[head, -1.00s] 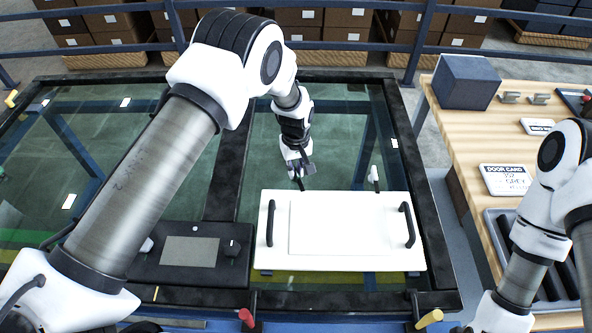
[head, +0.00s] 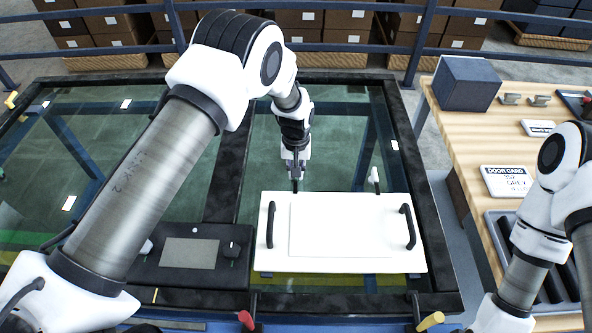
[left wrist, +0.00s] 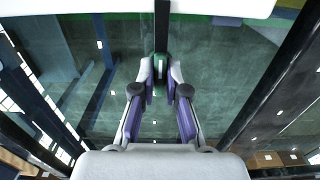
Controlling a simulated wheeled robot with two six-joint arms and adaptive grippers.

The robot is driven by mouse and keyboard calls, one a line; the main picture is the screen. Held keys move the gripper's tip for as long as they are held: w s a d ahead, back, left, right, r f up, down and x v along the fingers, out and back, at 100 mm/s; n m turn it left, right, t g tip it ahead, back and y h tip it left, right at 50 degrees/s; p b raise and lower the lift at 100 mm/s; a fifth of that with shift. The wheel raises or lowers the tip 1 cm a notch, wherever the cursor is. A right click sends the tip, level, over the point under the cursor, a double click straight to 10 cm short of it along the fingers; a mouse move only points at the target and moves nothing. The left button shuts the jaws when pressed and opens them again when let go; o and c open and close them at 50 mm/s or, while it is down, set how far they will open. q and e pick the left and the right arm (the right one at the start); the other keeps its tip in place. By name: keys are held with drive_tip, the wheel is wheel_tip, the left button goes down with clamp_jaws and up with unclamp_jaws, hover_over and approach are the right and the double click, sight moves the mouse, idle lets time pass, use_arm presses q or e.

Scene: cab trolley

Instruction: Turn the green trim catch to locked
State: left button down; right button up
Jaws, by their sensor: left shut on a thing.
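The green trim catch (left wrist: 160,62) shows in the left wrist view between my fingertips, at the end of a dark bar. My left gripper (left wrist: 160,80) is shut on it, a purple-and-grey finger on each side. The catch's visible part is upright in that view, in line with the bar. In the head view my left gripper (head: 297,183) points down just behind the white panel (head: 350,262), and the catch cannot be made out there. My right arm is at the right edge; its gripper is out of the frame.
The panel has two black handles (head: 407,227) and lies on the dark-framed glass. A small white post (head: 374,175) stands behind it. A black unit with a grey screen (head: 190,252) is to its left. A wooden bench (head: 460,130) with a blue box (head: 465,82) stands at right.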

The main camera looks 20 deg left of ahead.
use_arm(q)
drive_tip(key=shift+w+r, duration=0.15)
drive_tip(key=c, duration=1.2)
unclamp_jaws()
wheel_tip(320, 180, up, 12)
